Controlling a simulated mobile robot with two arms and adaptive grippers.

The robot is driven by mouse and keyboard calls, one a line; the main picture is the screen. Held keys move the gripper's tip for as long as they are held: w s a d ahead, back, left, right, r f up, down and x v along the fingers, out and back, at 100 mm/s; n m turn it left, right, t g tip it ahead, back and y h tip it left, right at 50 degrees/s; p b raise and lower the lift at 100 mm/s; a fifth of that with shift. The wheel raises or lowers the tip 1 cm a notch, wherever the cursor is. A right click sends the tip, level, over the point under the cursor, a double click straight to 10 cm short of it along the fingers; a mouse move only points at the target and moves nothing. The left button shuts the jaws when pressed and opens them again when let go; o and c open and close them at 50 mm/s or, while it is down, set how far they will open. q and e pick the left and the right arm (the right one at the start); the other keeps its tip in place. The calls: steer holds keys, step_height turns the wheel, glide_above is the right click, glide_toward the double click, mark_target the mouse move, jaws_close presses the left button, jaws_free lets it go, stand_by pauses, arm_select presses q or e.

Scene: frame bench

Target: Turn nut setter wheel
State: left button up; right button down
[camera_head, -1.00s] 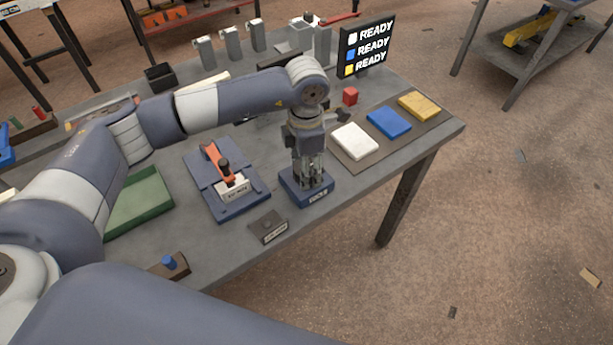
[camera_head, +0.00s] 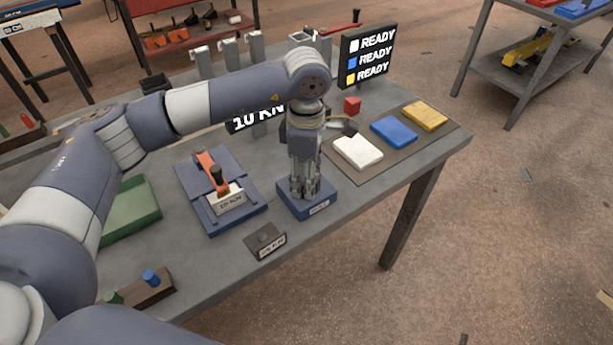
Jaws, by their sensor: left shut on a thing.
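The nut setter has a small blue block base (camera_head: 322,205) with a white label, near the front edge of the bench. My left gripper (camera_head: 305,190) points straight down over this base. Its fingers are shut on the wheel on top of the block. The wheel itself is hidden by the fingers. My right gripper is not in view.
Left of the base are a blue fixture (camera_head: 247,213) with an orange lever (camera_head: 207,168) and a green tray (camera_head: 130,212). A small dark labelled block (camera_head: 265,240) sits in front. White (camera_head: 357,152), blue (camera_head: 393,130) and yellow (camera_head: 425,115) pads lie right. A READY screen (camera_head: 367,52) stands behind.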

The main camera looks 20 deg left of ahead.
arm_select(q)
steer(key=o, duration=1.1)
steer(key=shift+a, duration=0.1)
steer(key=shift+c, duration=0.2)
steer(key=shift+r, duration=0.1)
step_height(320, 180, up, 12)
